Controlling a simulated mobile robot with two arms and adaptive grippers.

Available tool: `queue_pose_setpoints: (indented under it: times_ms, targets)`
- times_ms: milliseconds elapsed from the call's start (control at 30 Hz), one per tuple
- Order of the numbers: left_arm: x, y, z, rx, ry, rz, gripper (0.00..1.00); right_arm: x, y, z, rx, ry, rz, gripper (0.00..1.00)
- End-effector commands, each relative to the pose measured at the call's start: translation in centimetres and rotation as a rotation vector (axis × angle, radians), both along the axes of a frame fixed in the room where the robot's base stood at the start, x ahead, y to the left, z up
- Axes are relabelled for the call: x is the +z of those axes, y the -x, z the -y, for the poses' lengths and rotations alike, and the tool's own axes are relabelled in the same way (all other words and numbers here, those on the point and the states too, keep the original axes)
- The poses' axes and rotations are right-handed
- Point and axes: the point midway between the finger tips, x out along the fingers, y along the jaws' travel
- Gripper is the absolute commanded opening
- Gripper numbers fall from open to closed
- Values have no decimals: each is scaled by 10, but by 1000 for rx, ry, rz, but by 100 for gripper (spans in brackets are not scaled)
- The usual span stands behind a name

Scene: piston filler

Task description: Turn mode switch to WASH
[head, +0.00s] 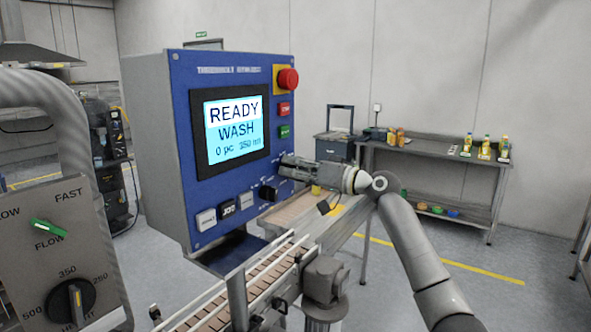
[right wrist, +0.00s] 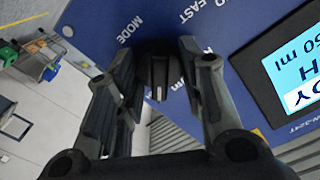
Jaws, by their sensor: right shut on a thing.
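The blue control panel (head: 235,75) faces me in the head view. Its screen (head: 236,128) reads READY, WASH, 0 pc, 350 ml. My right gripper (head: 284,161) is at the panel's right side, beside the screen and below the green button. In the right wrist view, its two fingers (right wrist: 158,90) are shut on the black mode switch (right wrist: 158,72), which has a white pointer line; MODE lettering is beside it. The gripper hides this switch in the head view. My left gripper is not in view.
A red emergency stop (head: 288,79) sits at the panel's upper right. Another black knob (head: 268,193) and several push buttons are below my gripper. A conveyor (head: 235,292) runs underneath. A grey plate with dials (head: 65,250) stands at left. A shelf table (head: 430,157) is behind.

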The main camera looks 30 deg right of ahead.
Motion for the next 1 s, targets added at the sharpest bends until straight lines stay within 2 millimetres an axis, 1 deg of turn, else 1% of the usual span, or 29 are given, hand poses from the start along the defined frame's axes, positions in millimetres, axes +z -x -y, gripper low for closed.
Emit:
queue_pose_setpoints:
  times_ms: [33, 567, 600, 733, 1000]
  targets:
    - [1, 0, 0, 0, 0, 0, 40, 3, 0, 1, -3, -12, 2, 12]
    - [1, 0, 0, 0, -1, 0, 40, 4, 0, 2, -4, -33, -4, 12]
    - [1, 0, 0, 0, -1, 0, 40, 4, 0, 2, -4, -33, -4, 41]
    - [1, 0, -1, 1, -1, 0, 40, 3, 0, 1, -3, -32, -6, 58]
    - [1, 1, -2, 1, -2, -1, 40, 1, 0, 1, -2, -30, -9, 58]
